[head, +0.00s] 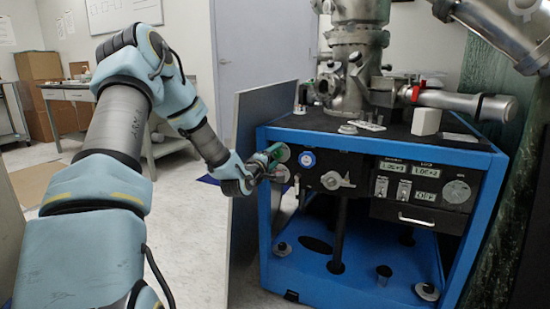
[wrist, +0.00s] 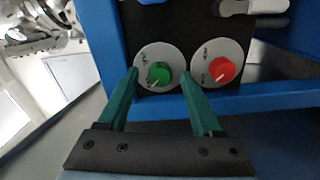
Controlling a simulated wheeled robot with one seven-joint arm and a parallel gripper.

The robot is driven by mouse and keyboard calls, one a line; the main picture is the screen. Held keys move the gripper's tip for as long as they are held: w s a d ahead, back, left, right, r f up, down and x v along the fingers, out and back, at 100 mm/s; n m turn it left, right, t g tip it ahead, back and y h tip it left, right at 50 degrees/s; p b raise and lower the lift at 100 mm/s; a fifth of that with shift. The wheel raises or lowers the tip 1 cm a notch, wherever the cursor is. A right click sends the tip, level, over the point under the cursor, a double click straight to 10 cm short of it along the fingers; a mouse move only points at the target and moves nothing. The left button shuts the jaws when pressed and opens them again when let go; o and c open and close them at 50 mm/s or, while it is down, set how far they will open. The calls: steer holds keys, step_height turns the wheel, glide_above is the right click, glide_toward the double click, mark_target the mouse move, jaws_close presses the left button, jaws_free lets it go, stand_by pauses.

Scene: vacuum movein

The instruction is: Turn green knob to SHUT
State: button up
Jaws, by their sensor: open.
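The green knob (wrist: 159,74) sits on a round pale dial plate (wrist: 146,54) with small markings, in the wrist view. A white pointer line shows on the knob; the lettering is too small to read. My gripper (wrist: 158,74) is open, its two green fingers on either side of the green knob in the picture. I cannot tell whether either finger touches it. In the head view, my gripper (head: 275,155) is at the left end of the blue cart's front panel, and it hides the green knob there.
A red knob (wrist: 222,70) on its own plate is close beside the right finger. The blue cart frame (wrist: 265,102) borders the panel. A blue-rimmed gauge (head: 307,159) and a grey valve handle (head: 335,181) are to the right. A grey board (head: 250,125) stands left of the cart.

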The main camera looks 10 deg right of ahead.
steer(key=p+v, duration=0.1)
steer(key=v, duration=1)
